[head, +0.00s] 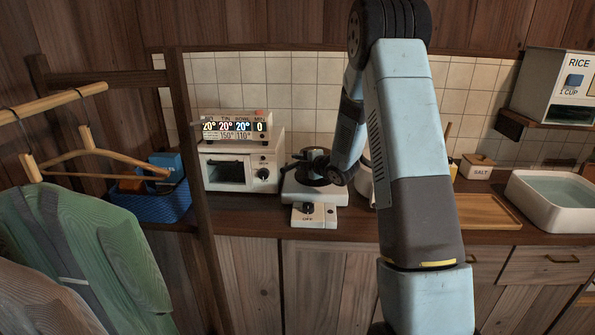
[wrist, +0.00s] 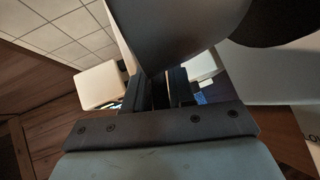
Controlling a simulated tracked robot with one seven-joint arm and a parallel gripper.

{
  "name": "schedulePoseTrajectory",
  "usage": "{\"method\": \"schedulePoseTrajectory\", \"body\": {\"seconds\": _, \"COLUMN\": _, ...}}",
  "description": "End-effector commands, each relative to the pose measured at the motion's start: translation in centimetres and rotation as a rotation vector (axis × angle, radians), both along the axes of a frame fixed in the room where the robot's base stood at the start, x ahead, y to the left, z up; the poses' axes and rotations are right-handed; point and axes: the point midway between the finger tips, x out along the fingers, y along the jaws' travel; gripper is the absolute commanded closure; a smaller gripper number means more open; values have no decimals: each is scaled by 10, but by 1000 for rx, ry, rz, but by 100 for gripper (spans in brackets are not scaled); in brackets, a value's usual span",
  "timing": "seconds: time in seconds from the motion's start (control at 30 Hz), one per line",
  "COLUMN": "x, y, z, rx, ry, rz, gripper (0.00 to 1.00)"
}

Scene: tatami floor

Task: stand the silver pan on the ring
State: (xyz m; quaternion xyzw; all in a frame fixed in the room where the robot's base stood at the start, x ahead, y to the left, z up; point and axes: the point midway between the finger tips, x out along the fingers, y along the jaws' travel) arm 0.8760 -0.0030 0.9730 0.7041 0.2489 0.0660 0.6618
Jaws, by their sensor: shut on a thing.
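The silver pan (wrist: 185,28) shows as a smooth grey curved surface at the top of the wrist view. My gripper (wrist: 160,90) is shut on it. In the head view my gripper (head: 333,176) is low over the white stove (head: 300,194), and the pan is hard to make out among dark shapes there. The ring (wrist: 275,24) appears as a dark round patch beside the pan in the wrist view, partly hidden by it. I cannot tell whether the pan touches the ring. The stove's front knob (head: 308,208) is above the word OFF.
A white oven (head: 238,168) with a number display (head: 236,127) stands left of the stove. A blue basket (head: 152,204) is further left. Right of my arm are a wooden tray (head: 487,211), a salt box (head: 477,168) and a water-filled basin (head: 557,192). A clothes rack stands at front left.

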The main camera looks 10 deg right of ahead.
Motion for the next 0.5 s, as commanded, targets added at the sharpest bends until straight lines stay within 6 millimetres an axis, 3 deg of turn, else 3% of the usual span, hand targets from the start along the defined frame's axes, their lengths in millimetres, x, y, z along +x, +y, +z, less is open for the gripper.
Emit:
{"method": "schedulePoseTrajectory", "body": {"seconds": 0.27, "x": 3, "y": 0, "z": -32, "rx": 0, "ry": 1, "rz": 1, "gripper": 100}}
{"method": "schedulePoseTrajectory", "body": {"seconds": 0.5, "x": 3, "y": 0, "z": -33, "rx": 0, "ry": -1, "rz": 0, "gripper": 100}}
